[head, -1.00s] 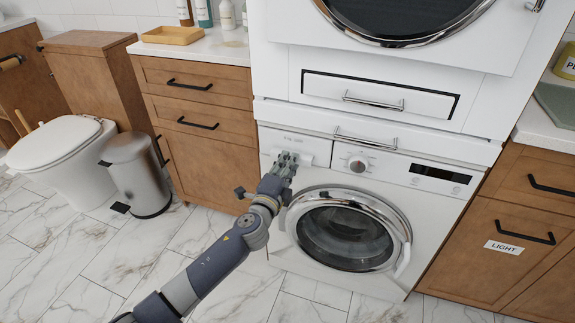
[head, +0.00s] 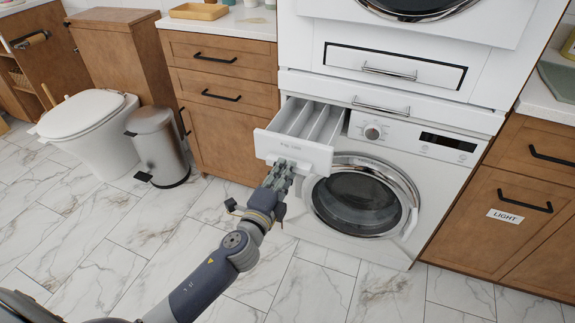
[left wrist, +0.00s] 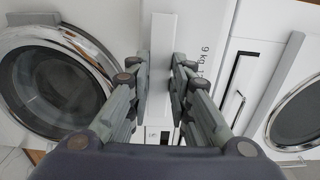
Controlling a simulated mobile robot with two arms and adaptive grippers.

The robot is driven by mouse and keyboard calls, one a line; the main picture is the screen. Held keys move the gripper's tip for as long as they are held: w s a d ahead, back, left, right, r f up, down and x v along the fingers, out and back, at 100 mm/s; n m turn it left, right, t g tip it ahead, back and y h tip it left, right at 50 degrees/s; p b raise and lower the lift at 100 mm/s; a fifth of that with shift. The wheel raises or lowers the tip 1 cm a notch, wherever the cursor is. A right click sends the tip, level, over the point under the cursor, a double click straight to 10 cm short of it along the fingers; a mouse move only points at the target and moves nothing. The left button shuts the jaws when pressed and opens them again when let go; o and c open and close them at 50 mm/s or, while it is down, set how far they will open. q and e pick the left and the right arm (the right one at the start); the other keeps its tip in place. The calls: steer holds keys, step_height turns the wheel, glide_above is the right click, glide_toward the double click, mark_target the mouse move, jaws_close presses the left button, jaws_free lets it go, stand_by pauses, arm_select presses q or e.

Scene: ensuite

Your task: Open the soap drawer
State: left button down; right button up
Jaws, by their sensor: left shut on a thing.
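The white soap drawer (head: 294,151) of the lower washing machine (head: 388,205) is pulled out toward me in the head view, with its inner compartments showing. My left gripper (head: 283,170) is at the lower edge of the drawer front, shut on it. In the left wrist view the gripper fingers (left wrist: 163,95) stand on either side of a narrow white part of the drawer front (left wrist: 205,55). The exact grip contact is partly hidden by the fingers. My right gripper does not show.
A steel bin (head: 158,147) and a toilet (head: 88,130) stand at the left. A wooden cabinet (head: 222,95) is beside the drawer. A second appliance (head: 395,65) is above. The marble floor (head: 110,225) in front is clear.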

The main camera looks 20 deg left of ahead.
arm_select(q)
steer(key=shift+s+f, duration=0.3)
steer(key=shift+s, duration=0.35)
steer(key=c, duration=1.6)
jaws_free()
steer(key=shift+o, duration=0.4)
steer(key=shift+w, duration=0.1)
steer(key=shift+r, duration=0.1)
steer(key=s, duration=1.2)
steer(key=shift+a, duration=0.2)
